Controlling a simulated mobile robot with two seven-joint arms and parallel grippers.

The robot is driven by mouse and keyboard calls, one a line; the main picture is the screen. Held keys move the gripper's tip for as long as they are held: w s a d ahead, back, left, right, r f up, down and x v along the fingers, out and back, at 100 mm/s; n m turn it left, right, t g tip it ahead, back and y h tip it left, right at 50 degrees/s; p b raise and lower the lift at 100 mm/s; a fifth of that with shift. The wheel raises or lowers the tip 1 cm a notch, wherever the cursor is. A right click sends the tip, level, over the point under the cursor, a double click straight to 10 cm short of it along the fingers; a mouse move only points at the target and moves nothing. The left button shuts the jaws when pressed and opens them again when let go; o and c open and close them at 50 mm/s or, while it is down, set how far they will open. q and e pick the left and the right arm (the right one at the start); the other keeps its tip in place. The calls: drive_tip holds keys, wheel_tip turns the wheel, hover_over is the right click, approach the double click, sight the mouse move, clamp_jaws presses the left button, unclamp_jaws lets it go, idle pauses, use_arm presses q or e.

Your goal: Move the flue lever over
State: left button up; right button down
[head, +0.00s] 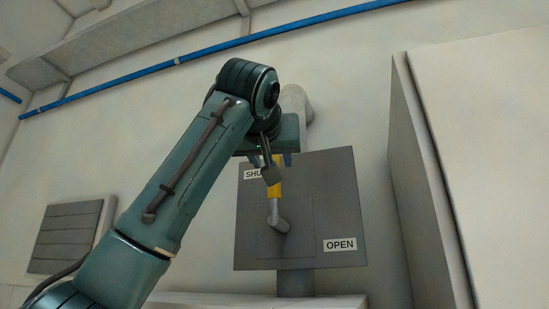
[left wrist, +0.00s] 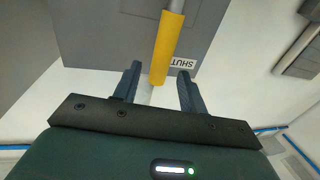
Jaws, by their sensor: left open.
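The flue lever has a yellow handle (head: 275,188) on a grey arm and pivot (head: 279,222), mounted on a dark grey panel (head: 340,190). It points almost straight up, with the SHUT label (head: 251,174) beside it at upper left. The OPEN label (head: 340,245) is at lower right. My left gripper (head: 276,160) is at the handle's upper end, partly hidden by its own wrist. In the left wrist view, the gripper (left wrist: 159,75) is open, and the yellow handle (left wrist: 167,45) reaches between the fingertips with visible gaps. My right gripper is not in view.
A pale cabinet or wall block (head: 480,150) stands to the right of the panel. A grey slatted vent (head: 66,236) is on the wall at left. A blue pipe (head: 210,53) runs high across the wall. Bare wall lies between panel and block.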

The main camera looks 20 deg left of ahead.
sight(275, 192)
use_arm(q)
drive_tip(key=shift+w+a+p, duration=0.2)
drive_tip(key=shift+w+p, duration=0.15)
drive_tip(key=shift+w, duration=0.75)
drive_tip(key=shift+w+a+p, duration=0.15)
drive_tip(key=shift+w+p, duration=0.15)
drive_tip(key=shift+w, duration=0.75)
drive_tip(key=shift+c, duration=0.2)
clamp_jaws()
